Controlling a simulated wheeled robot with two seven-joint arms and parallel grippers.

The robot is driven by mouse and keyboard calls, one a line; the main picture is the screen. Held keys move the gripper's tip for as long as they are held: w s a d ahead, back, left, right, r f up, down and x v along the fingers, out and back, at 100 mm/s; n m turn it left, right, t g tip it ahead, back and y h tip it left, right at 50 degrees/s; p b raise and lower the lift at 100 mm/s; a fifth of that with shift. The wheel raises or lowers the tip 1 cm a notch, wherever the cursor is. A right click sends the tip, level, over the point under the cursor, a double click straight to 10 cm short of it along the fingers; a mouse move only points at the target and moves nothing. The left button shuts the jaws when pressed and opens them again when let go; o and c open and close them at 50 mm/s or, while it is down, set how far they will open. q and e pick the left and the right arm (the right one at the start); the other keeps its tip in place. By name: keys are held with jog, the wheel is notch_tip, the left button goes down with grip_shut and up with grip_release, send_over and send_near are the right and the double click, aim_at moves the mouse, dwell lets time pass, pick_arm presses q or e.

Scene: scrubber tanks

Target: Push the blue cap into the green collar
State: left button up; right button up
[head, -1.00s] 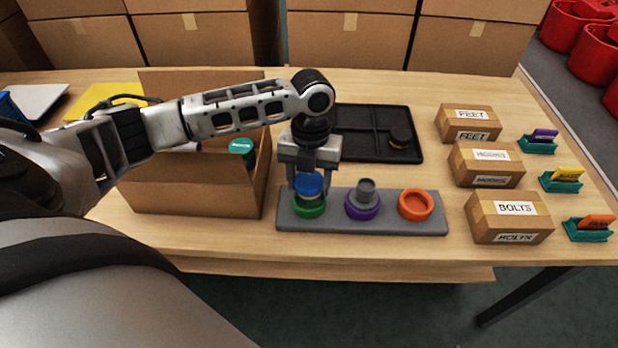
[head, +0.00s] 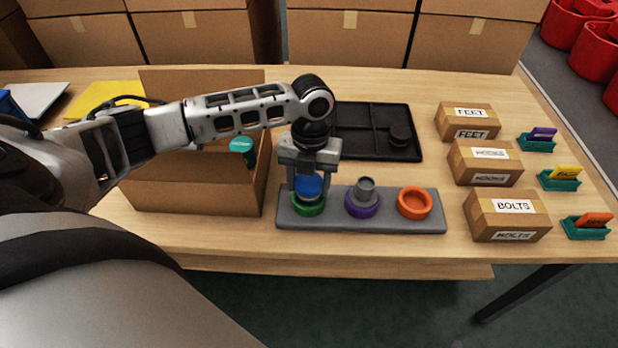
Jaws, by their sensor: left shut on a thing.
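The blue cap (head: 309,187) is between the fingers of my left gripper (head: 308,191), which is shut on it. The cap is upright, directly over the green collar (head: 308,208), with its lower part at the collar's opening. I cannot tell how deep it sits, because the fingers and the cap hide the inside of the collar. The green collar is at the left end of a grey block (head: 402,226). My right gripper does not show.
A purple collar (head: 362,207) with a grey piece in it and an empty orange collar (head: 414,203) share the block. An open cardboard box (head: 195,190) stands to the left. Behind is a black tray (head: 375,148). Labelled boxes (head: 507,217) stand at the right.

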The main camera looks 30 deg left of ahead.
pick_arm(q)
jog(key=shift+f, duration=0.55)
dwell(0.4)
jog(key=shift+f, duration=0.2)
dwell(0.3)
jog(key=shift+s+d+f, duration=0.1)
jog(key=shift+s+f, duration=0.05)
jog(key=shift+f, duration=0.15)
dwell(0.7)
